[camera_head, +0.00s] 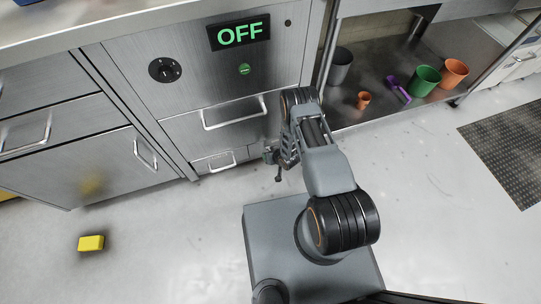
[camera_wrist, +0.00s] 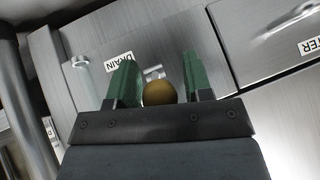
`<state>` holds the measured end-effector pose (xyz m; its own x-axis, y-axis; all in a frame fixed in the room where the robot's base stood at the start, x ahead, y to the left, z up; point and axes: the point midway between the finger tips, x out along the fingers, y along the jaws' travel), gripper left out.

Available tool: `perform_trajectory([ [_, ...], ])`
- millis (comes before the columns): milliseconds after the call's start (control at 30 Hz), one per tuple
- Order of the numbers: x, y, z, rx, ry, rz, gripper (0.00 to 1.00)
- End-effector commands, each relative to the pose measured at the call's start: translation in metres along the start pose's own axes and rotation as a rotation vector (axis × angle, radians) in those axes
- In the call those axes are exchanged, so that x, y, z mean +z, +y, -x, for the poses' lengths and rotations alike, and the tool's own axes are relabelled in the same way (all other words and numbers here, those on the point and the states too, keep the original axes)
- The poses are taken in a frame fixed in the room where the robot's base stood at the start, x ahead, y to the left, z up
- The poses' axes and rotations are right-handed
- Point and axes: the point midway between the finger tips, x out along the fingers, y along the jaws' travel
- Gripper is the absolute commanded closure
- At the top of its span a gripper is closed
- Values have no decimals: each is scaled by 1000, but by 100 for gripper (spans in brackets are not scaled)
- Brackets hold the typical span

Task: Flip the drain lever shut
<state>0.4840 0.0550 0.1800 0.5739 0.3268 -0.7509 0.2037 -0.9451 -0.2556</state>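In the wrist view, a brass-coloured ball knob (camera_wrist: 159,93) sits between the two green fingers of my gripper (camera_wrist: 157,62). A short pale metal piece shows just beyond the knob, and it looks like the lever's end. The fingers are apart, with a gap on each side of the knob. A white label reading DRAIN (camera_wrist: 118,61) is on the steel front just past the left finger. In the head view, my gripper (camera_head: 271,157) is low, by the bottom of the steel cabinet. The lever cannot be made out there, and its angle is unclear.
A panel with a green OFF display (camera_head: 239,33) and a dark dial (camera_head: 165,70) is above the drawers. A drawer handle (camera_head: 234,113) juts out near my arm. Cups (camera_head: 425,80) stand on the right. A yellow block (camera_head: 91,243) lies on the open floor.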

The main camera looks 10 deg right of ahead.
Motion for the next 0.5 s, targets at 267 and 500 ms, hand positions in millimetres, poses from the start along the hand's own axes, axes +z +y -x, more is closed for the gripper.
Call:
perform_trajectory([
  [267,0,1,0,0,1,0,46],
  [500,-2,1,22,1,0,-3,46],
])
